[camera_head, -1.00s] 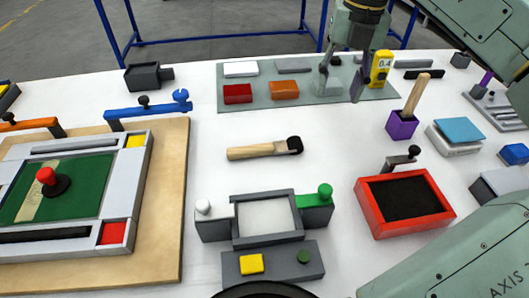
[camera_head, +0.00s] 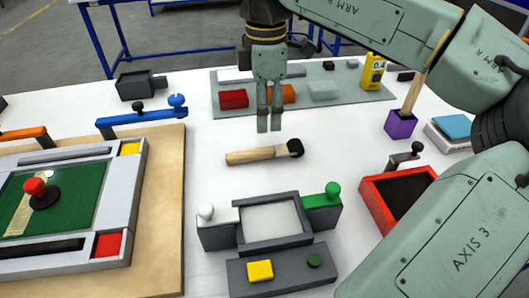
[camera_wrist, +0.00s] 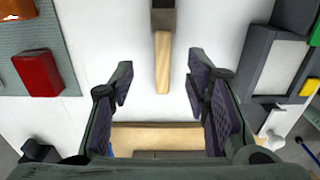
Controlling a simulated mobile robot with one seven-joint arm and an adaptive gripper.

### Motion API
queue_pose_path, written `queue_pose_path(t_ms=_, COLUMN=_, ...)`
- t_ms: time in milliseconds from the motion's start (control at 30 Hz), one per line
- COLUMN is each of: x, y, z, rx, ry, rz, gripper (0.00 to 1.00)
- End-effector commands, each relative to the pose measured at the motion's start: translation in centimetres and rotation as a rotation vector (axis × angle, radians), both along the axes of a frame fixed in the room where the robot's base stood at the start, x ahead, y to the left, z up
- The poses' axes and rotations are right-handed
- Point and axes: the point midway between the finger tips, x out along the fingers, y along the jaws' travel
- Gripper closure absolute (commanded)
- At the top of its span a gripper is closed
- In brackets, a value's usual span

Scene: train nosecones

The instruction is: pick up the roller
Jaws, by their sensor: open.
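The roller (camera_head: 262,153) lies flat on the white table in the middle of the head view, with a pale wooden handle to the left and a dark head at its right end. My gripper (camera_head: 269,127) points down just above and behind the roller, its fingers apart from it. In the wrist view the roller's wooden handle (camera_wrist: 163,62) and dark head show at the top centre, ahead of the gap between my fingers (camera_wrist: 159,85). The fingers are spread and nothing is between them.
A grey mat (camera_head: 345,107) with red, orange and grey blocks lies behind the roller. A grey fixture with a pale square (camera_head: 270,220) stands in front of it. A wooden board (camera_head: 165,215) is at the left, a red-framed tray (camera_head: 398,195) at the right.

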Motion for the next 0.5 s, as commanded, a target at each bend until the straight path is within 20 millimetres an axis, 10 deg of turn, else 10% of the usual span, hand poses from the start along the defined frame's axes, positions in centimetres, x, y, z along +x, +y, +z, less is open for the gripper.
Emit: queue_pose_path(t_ms=500, x=-0.5, y=0.2, z=-6.0, rx=0.003, ry=0.004, rz=0.006, gripper=0.57)
